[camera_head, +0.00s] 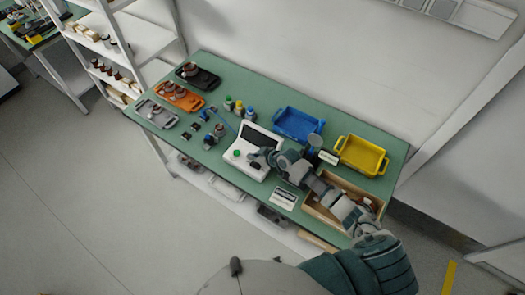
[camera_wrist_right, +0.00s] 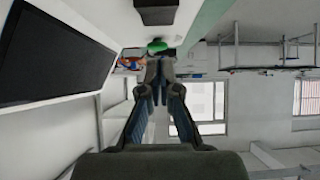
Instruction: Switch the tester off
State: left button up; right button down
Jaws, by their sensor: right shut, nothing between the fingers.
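The tester (camera_head: 246,171) is a white box with a dark tilted screen (camera_head: 261,138), standing near the middle of the green table. A green round button (camera_head: 237,153) is on the left part of its top. In the right wrist view the dark screen (camera_wrist_right: 55,55) fills the left side, and the green button (camera_wrist_right: 157,46) shows just beyond my fingertips. My right gripper (camera_head: 254,161) is shut and empty over the tester's top, close to the button; its fingertips also show in the right wrist view (camera_wrist_right: 154,78). I cannot tell whether they touch the tester. My left gripper is not in view.
A blue tray (camera_head: 298,135) and a yellow tray (camera_head: 345,156) lie behind and right of the tester. A wooden box (camera_head: 312,207) is under my right arm. Black, orange and grey trays (camera_head: 148,121) stand at the left. Small bottles and parts lie between.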

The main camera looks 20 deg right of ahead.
pick_arm(q)
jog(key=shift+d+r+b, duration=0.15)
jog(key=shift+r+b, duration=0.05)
jog(key=shift+b, duration=0.2)
pick_arm(e)
jog(key=s+d+r, duration=0.3)
jog(key=s+r, duration=0.1)
jog(key=r, duration=0.5)
jog(key=shift+s+d, duration=0.4)
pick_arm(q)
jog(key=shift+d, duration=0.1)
pick_arm(e)
jog(key=shift+d, duration=0.15)
